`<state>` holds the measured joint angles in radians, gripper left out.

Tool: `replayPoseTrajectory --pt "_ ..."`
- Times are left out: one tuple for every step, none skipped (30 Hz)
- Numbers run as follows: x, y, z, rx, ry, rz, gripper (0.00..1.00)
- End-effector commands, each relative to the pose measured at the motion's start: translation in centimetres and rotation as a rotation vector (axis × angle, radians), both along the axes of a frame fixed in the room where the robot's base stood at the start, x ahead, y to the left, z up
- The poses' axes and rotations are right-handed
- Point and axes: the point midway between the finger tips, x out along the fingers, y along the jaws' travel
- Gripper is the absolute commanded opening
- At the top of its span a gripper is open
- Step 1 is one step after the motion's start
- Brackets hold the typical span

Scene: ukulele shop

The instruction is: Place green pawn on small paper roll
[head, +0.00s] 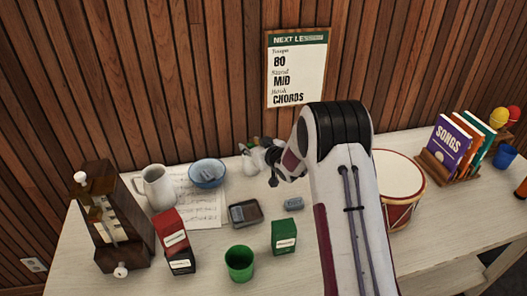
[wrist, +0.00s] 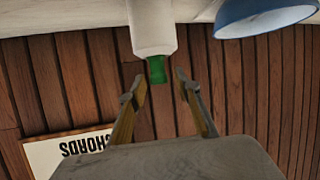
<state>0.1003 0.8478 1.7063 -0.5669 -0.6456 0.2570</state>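I cannot clearly identify a green pawn or a small paper roll. In the wrist view, which shows the room upside down, a white rounded body (wrist: 152,25) with a narrow green end (wrist: 157,70) stands against the table. I cannot tell whether this is a bottle with a cap or two separate things. My gripper (wrist: 160,85) is open, its two fingers apart on either side of the green end, with visible gaps. In the head view, my arm hides much of the area around my gripper, where white and green bits (head: 257,150) show beside it.
A blue bowl (head: 207,173), white pitcher (head: 158,187), metronome (head: 110,230), red box (head: 172,232), green cup (head: 240,263), dark tray-like item (head: 245,213) and green box (head: 284,233) stand left of my arm. A drum (head: 400,180) and books (head: 455,140) are right.

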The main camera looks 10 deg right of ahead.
Motion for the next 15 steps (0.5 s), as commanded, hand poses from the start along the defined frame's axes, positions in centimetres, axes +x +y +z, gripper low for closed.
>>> replayPoseTrajectory --pt "-0.4 -0.1 0.2 -0.001 0.001 -0.001 0.33" --pt "-0.6 -0.2 0.3 0.000 0.000 -0.001 0.33" --pt "-0.9 -0.3 0.5 0.000 -0.001 -0.001 0.33" --pt "-1.2 -0.3 0.6 0.000 -0.001 0.000 0.33" --pt "-1.5 -0.4 0.7 0.000 -0.001 0.000 0.33" --pt "-1.8 -0.5 0.8 -0.001 -0.001 0.000 0.33" --pt "-2.1 -0.6 1.0 0.000 0.000 -0.001 0.33" --pt "-2.4 -0.6 1.1 -0.001 -0.001 0.000 0.33" --pt "-2.8 -0.7 1.2 0.000 0.000 -0.001 0.33" --pt "-3.1 -0.8 1.4 0.000 0.000 -0.001 0.33" --pt "-3.3 -0.9 1.5 0.000 -0.001 -0.001 0.33" --pt "-3.7 -1.0 1.7 0.000 -0.001 -0.001 0.33" --pt "-4.0 -1.1 1.8 0.001 -0.001 -0.001 0.33" --pt "-4.3 -1.2 1.9 0.001 -0.001 -0.001 0.33" --pt "-4.7 -1.3 2.1 0.001 0.000 -0.001 0.33"
